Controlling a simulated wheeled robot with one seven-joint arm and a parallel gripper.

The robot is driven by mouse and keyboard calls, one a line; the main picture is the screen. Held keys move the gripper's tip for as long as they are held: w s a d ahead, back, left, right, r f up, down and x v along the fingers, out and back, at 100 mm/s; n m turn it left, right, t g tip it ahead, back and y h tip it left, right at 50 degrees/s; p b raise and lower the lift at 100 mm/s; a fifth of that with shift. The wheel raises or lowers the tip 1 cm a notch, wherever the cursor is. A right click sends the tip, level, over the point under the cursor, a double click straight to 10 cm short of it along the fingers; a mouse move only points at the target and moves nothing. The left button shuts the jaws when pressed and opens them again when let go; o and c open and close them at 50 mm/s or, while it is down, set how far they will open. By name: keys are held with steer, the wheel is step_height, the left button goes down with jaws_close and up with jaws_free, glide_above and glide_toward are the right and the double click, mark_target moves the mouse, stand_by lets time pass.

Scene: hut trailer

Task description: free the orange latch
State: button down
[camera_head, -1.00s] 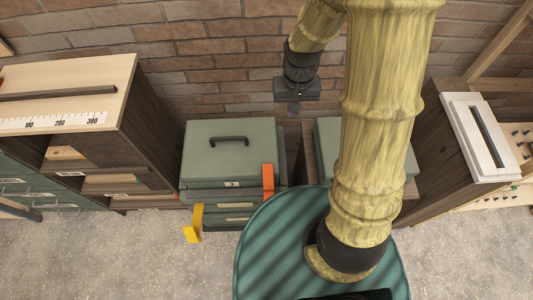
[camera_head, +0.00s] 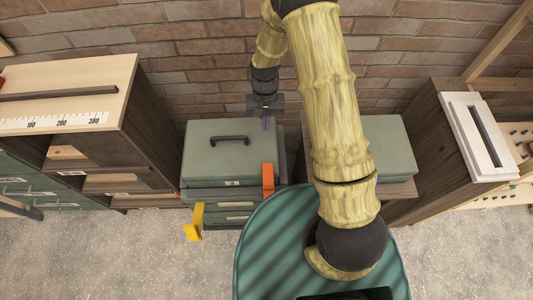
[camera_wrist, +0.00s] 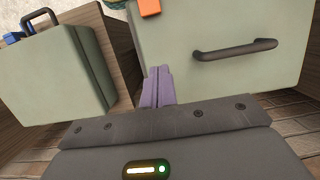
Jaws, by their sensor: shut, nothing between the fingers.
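The orange latch (camera_head: 268,178) is an upright strip at the front right edge of a green box (camera_head: 213,163) with a dark handle (camera_head: 230,141) on its lid. In the wrist view the orange latch (camera_wrist: 150,7) shows at the top, at the far edge of the green box (camera_wrist: 200,75). My gripper (camera_head: 265,124) is above the box's back right corner, behind the latch and apart from it. In the wrist view its purple fingers (camera_wrist: 158,85) are together and empty, beside the box's edge. Whether they touch the box cannot be told.
A yellow latch (camera_head: 195,224) sticks out at the front left, below the green box. A second green box (camera_head: 388,147) stands to the right on a wooden cabinet, with a gap between the boxes. A brick wall (camera_head: 220,80) is close behind. The floor in front is clear.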

mark_target(267, 161)
steer(key=p+x, duration=0.1)
steer(key=x, duration=0.8)
steer(key=shift+s+f+p, duration=0.1)
steer(key=shift+f+p, duration=0.05)
steer(key=shift+p, duration=0.25)
steer(key=shift+s+a+f+p, duration=0.15)
steer(key=shift+s+p, duration=0.7)
steer(key=shift+s, duration=1.15)
